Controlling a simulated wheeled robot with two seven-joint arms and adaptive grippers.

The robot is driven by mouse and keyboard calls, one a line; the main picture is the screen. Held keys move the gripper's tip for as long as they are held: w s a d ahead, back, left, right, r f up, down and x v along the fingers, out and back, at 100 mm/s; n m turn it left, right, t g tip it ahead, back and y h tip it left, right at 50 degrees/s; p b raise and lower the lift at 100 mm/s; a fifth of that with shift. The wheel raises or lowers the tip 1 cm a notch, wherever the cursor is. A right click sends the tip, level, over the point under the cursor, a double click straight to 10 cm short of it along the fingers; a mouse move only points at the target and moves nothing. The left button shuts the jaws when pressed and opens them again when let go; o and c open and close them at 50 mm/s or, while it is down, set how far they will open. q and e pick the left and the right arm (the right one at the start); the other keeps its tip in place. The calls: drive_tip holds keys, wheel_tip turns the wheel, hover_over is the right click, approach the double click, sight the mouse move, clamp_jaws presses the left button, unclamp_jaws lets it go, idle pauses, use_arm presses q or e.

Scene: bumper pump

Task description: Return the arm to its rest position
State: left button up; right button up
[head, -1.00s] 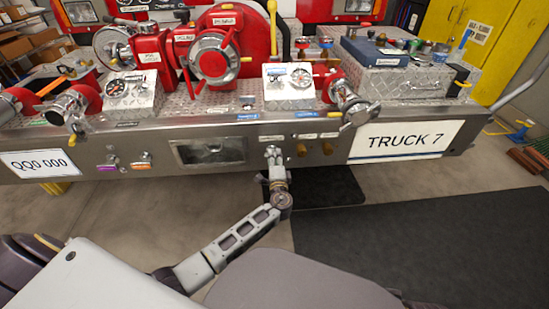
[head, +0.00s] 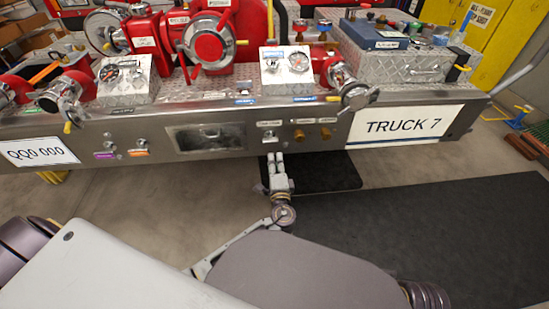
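The bumper carries red valves (head: 207,46), two gauge boxes (head: 286,66) and a diamond-plate box (head: 400,66). A silver valve outlet (head: 358,97) juts out to the right of the gripper.

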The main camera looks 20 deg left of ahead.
use_arm(q)
drive_tip(key=shift+s+d, duration=0.2)
drive_tip(key=shift+s, duration=0.2)
drive_tip(key=shift+a, duration=0.1)
idle(0.3)
